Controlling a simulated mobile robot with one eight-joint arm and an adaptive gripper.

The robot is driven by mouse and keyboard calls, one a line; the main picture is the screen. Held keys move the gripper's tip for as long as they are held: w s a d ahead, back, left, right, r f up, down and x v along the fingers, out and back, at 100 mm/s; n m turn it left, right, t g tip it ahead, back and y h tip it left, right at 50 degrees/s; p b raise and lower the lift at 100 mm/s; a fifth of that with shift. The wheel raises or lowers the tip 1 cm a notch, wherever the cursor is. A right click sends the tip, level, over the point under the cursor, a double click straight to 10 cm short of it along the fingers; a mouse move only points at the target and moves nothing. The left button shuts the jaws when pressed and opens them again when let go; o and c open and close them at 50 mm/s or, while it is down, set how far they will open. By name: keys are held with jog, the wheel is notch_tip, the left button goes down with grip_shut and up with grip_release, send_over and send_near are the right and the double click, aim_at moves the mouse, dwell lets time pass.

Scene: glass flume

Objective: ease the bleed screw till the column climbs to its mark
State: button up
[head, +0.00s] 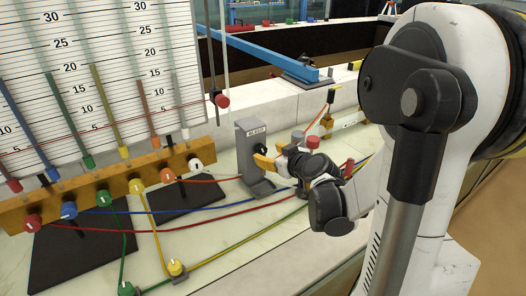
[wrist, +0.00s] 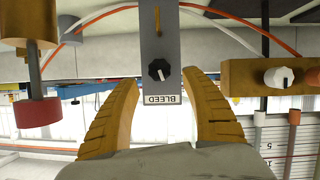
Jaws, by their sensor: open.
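The bleed screw is a black knob with a white pointer line (wrist: 159,69) on a grey block (wrist: 160,35) labelled BLEED; the block (head: 247,160) stands upright on the pale ledge in the head view. My gripper (wrist: 162,82) is open, its yellow fingers on either side of the lower block in the wrist view, short of the knob and apart from it. In the head view my gripper (head: 272,155) is close in front of the knob (head: 262,143). The scale board (head: 110,50) carries several slanted coloured columns, among them a yellow column (head: 105,105). A thin red line slopes across the board.
A wooden manifold (head: 105,190) with coloured knobs runs below the board. Coloured hoses cross the ledge beside the block. A red-ended rod (wrist: 38,112) hangs left in the wrist view. A blue bar (head: 255,48) lies behind. A red-capped fitting (head: 313,142) stands near my wrist.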

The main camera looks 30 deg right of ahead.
jog(key=v, duration=0.6)
dwell(7.2)
